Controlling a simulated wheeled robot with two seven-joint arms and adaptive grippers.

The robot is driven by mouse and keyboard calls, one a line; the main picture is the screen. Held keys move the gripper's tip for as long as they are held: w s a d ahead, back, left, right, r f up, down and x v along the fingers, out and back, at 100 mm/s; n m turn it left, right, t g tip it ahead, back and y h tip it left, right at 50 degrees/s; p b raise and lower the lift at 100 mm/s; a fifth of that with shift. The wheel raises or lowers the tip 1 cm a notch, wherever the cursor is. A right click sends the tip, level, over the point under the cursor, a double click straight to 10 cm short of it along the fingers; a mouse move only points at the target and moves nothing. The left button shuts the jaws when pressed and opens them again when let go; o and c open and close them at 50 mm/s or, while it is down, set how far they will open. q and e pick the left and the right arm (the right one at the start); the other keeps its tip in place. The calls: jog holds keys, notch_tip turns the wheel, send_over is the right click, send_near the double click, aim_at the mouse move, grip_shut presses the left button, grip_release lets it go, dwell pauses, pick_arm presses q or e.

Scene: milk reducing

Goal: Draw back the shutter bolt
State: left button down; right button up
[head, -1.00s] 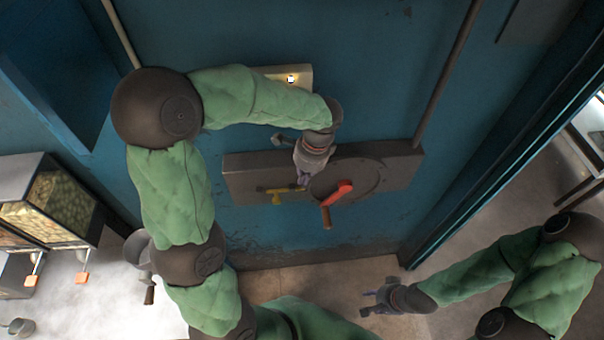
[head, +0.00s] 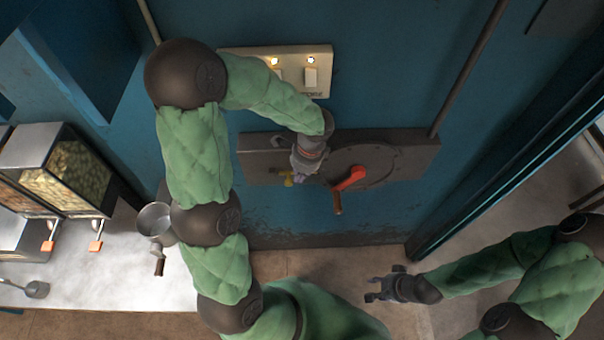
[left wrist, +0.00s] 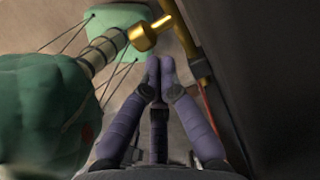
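In the left wrist view the brass bolt knob (left wrist: 143,37) sticks out from a brass bar (left wrist: 201,66) just beyond my left gripper's fingertips (left wrist: 159,64). These fingers are together with nothing seen between them. Whether they touch the knob I cannot tell. My right gripper (head: 373,290) is low over the floor, away from the box, fingers apart and empty.
A red crank (head: 350,177) with a wooden grip sits right of the bolt, close to my left gripper. A pale switch panel (head: 322,62) is above the box.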

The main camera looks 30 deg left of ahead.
pick_arm(q)
jog(key=s+a, duration=0.1)
jog(key=a, duration=0.2)
jog(key=s+a, duration=0.1)
jog(key=shift+s+a, duration=0.15)
jog(key=shift+s, duration=0.2)
pick_arm(e)
jog(key=shift+f, duration=0.15)
pick_arm(q)
jog(key=shift+w+d+r, duration=0.25)
jog(key=shift+d+r, duration=0.1)
jog(key=w+d+r+p, duration=0.1)
jog(key=d+r+p, duration=0.1)
notch_tip(320, 180, up, 9)
send_over(286, 180)
jog(key=w+d, duration=0.2)
jog(key=d, duration=0.2)
jog(key=shift+a, duration=0.1)
pick_arm(e)
jog(key=shift+d+v, duration=0.2)
jog(key=shift+v, duration=0.95)
pick_arm(q)
jog(key=shift+f, duration=0.1)
pick_arm(e)
jog(key=shift+w+f, duration=0.1)
jog(key=shift+f, duration=0.05)
